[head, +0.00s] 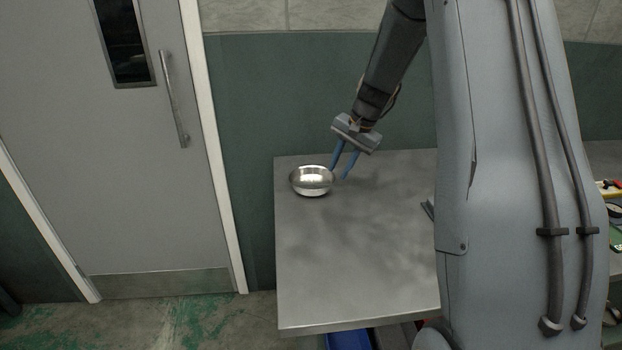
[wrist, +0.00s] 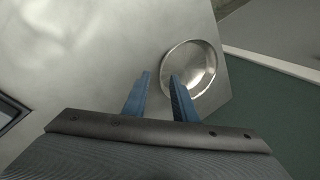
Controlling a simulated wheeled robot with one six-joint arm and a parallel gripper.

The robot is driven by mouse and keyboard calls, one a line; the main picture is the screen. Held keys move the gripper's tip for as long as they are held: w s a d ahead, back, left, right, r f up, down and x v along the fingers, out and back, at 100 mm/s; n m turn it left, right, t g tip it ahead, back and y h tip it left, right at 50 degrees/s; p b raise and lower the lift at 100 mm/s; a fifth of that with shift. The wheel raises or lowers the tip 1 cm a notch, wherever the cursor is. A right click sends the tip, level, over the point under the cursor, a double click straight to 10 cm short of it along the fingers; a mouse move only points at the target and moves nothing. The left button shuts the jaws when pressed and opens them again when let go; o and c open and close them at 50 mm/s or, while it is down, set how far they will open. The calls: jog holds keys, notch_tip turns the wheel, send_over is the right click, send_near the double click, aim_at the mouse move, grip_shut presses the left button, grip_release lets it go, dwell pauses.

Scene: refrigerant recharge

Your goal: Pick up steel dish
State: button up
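The steel dish (head: 312,181) is a shallow, shiny round bowl. It stands upright and empty near the far left corner of the metal table (head: 350,270). My gripper (head: 341,171) is just right of the dish in the head view, with its two blue fingers spread and pointing down. In the wrist view the dish (wrist: 196,66) lies to the upper right, and one finger of my gripper (wrist: 159,76) overlaps its near rim in the picture. The gap between the fingers is empty. I cannot tell whether that finger touches the dish.
A grey door (head: 120,160) with a long handle stands left of the table. A green wall (head: 250,110) rises behind the table. The middle and front of the tabletop are clear. A dark-edged object (wrist: 10,112) shows at the wrist view's left edge. A blue bin (head: 350,340) is below the table.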

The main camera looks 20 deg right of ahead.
jog(key=shift+w+p+x, duration=0.1)
jog(key=shift+p+x, duration=0.25)
jog(key=shift+x, duration=0.55)
jog(key=shift+w+p+x, duration=0.15)
jog(key=shift+p+x, duration=0.15)
jog(key=shift+x, duration=0.6)
jog(key=shift+p+x, duration=0.75)
jog(key=shift+x, duration=1.3)
grip_shut()
